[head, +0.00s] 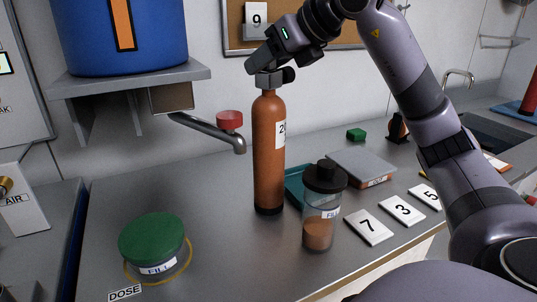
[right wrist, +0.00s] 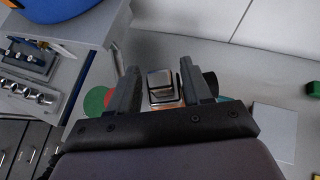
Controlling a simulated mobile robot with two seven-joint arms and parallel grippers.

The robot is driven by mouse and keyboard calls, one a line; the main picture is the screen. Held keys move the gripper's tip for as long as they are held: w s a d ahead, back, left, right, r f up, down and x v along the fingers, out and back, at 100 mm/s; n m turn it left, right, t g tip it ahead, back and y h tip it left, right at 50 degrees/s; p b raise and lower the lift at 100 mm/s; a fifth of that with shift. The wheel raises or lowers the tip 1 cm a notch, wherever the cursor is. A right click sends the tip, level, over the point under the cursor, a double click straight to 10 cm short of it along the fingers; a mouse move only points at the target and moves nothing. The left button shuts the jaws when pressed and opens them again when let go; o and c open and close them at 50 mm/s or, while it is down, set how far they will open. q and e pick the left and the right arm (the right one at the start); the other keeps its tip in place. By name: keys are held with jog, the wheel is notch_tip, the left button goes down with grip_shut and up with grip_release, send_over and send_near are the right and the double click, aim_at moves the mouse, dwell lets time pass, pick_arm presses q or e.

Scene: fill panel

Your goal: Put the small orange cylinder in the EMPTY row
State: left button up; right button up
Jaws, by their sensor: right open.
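The orange cylinder (head: 268,150) stands upright on the grey counter, with a grey valve on top and a white label partly turned out of sight. My right gripper (head: 270,70) is at the valve, above the orange body, its jaws open. In the right wrist view the metal valve (right wrist: 162,88) lies between the two open fingers; I cannot tell whether they touch it. No row marked EMPTY can be read in these views. My left gripper is not in view.
A clear jar with a dark lid (head: 321,215) stands close at the cylinder's right, before a teal tray (head: 295,186). A tap (head: 215,134) reaches out at its left. A green-lidded container (head: 152,240) sits front left. Number cards (head: 369,226) lie at the right.

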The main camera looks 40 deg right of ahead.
grip_shut()
dwell(1.4)
jog(key=shift+r, duration=0.25)
